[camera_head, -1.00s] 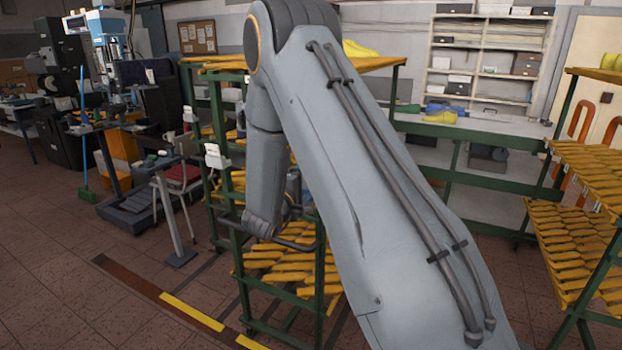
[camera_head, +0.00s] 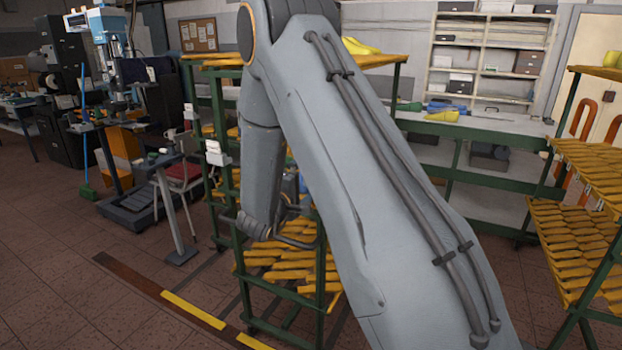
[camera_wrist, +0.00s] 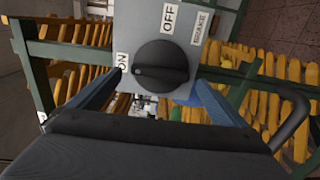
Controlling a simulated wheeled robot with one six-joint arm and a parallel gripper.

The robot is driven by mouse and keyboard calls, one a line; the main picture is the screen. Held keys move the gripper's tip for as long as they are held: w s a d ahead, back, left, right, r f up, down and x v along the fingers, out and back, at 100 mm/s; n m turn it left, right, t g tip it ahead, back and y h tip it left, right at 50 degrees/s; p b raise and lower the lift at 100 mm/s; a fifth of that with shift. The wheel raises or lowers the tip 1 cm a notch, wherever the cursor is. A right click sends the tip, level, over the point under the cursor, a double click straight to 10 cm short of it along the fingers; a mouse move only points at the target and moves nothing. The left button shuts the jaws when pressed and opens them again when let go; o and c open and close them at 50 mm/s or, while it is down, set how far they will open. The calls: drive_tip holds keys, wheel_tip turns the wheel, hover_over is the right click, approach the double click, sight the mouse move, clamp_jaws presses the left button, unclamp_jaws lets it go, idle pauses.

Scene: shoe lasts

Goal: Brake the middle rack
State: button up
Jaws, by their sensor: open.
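The middle rack (camera_head: 285,292) has a green frame and yellow slatted shelves. It stands behind my arm in the head view, which hides much of it. In the wrist view a grey control box (camera_wrist: 213,47) carries a round black knob (camera_wrist: 161,67) and labels ON, OFF and BRAKE. The knob's white mark is on its left side, toward ON. My gripper (camera_wrist: 159,84) is open, its two bluish fingers apart on either side of the knob's lower half. I cannot tell whether they touch it. The head view does not show the fingertips clearly.
Another yellow-slatted rack (camera_head: 575,235) stands at the right. A red chair (camera_head: 183,175) and a grey stand (camera_head: 172,215) are left of the middle rack. A green bench (camera_head: 470,130) runs behind. The floor at the lower left is mostly clear.

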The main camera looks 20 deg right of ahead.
drive_tip(key=b+v, duration=0.1)
drive_tip(key=v, duration=0.5)
drive_tip(key=shift+b, duration=0.35)
drive_tip(key=shift+w, duration=0.1)
